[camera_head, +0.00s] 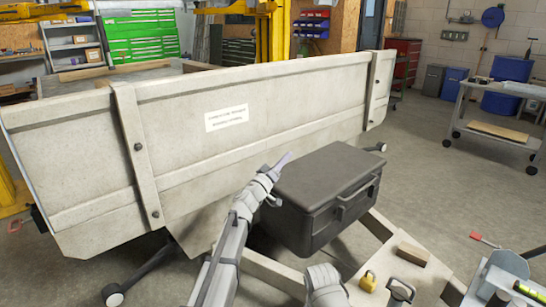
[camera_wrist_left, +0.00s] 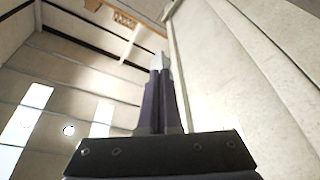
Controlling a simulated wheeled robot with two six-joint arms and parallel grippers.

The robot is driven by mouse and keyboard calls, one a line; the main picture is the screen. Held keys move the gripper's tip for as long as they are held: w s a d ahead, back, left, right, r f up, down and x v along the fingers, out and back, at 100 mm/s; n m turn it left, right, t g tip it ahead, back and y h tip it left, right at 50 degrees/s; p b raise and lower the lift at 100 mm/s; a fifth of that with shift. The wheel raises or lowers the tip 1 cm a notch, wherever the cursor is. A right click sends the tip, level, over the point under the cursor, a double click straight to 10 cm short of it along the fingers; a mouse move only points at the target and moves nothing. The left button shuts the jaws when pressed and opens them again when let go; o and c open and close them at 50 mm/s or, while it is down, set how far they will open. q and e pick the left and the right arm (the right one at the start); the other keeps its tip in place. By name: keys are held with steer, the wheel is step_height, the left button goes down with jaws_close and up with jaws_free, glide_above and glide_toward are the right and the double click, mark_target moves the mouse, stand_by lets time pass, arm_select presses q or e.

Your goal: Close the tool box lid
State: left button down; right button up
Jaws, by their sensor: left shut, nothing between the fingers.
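The dark grey tool box (camera_head: 312,222) sits on the trailer's drawbar frame, in front of the trailer's pale side wall. Its lid (camera_head: 322,172) lies down flat on the box, and no open gap shows along the front edge. A handle is on its front face. My left gripper (camera_head: 285,159) is shut and empty, beside the lid's left rear corner and close to the trailer wall; I cannot tell if it touches the lid. In the left wrist view the closed fingers (camera_wrist_left: 160,75) point up along the pale wall.
The trailer wall (camera_head: 240,95) stands close behind the box. A yellow padlock (camera_head: 369,281), a dark shackle (camera_head: 401,292) and a wooden block (camera_head: 412,254) lie on the frame at the front right. A wheeled cart (camera_head: 497,110) stands at the far right, with open floor between.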

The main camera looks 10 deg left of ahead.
arm_select(q)
steer(key=s+d+f+m+h+b, duration=0.1)
steer(key=s+d+f+m+b, duration=0.1)
steer(key=f+b, duration=0.6)
steer(key=s+d+f+m+g+h+b, duration=0.1)
steer(key=s+d+f+m+h+b, duration=0.1)
steer(key=f+m+b, duration=0.4)
step_height(320, 180, down, 3)
steer(key=s+d+b, duration=0.1)
steer(key=d+b, duration=0.1)
steer(key=b, duration=0.1)
steer(key=shift+s+d+f+m+h, duration=0.2)
steer(key=shift+s+d+m+h, duration=0.1)
steer(key=shift+s, duration=0.05)
